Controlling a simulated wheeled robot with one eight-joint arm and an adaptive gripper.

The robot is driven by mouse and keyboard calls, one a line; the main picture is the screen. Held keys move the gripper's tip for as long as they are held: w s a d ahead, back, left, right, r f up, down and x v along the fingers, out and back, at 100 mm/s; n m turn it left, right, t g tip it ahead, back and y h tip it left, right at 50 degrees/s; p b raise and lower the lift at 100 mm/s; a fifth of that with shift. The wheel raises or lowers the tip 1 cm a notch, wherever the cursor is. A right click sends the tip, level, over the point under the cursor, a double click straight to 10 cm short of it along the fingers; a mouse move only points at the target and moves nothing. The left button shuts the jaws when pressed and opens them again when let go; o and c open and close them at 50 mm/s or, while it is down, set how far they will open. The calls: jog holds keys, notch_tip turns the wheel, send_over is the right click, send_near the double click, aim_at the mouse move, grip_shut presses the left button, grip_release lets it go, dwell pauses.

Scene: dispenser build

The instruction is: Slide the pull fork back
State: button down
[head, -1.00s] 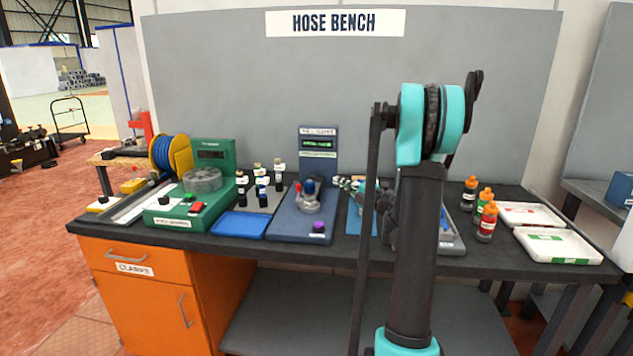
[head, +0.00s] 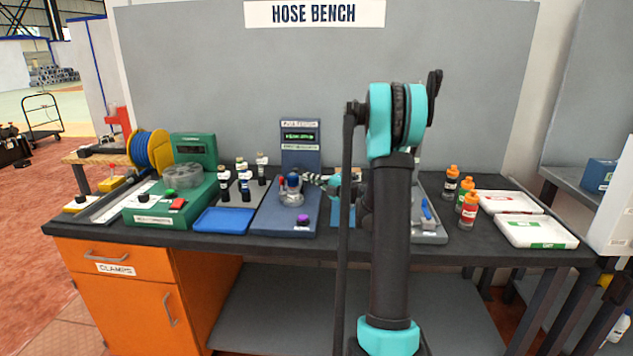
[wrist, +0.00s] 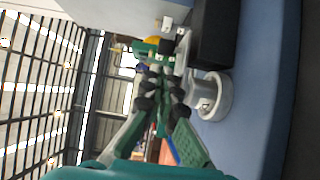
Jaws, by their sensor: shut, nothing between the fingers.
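The pull tester stands mid-bench in the head view, with a dark blue base (head: 272,222) and an upright panel with a lit green display (head: 300,136). A round grey fixture (head: 292,197) with a blue top and a red part beside it stands on the base. My gripper (head: 308,179) reaches in from the right beside this fixture. In the wrist view, my gripper (wrist: 160,82) is shut and empty, its fingers close together. A round grey post (wrist: 213,96) stands beside the fingers, apart from them. I cannot clearly pick out the pull fork.
A purple knob (head: 302,220) sits at the base's front right. Bottles (head: 468,209) and white trays (head: 537,233) stand right. My arm hides the bench right of the tester.

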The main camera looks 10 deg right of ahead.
aim_at(301, 183)
jog(key=shift+x, duration=2.4)
jog(key=w, duration=0.1)
jog(key=w+d, duration=0.1)
jog(key=w, duration=0.1)
jog(key=shift+w, duration=0.2)
jog(key=shift+s+d, duration=0.1)
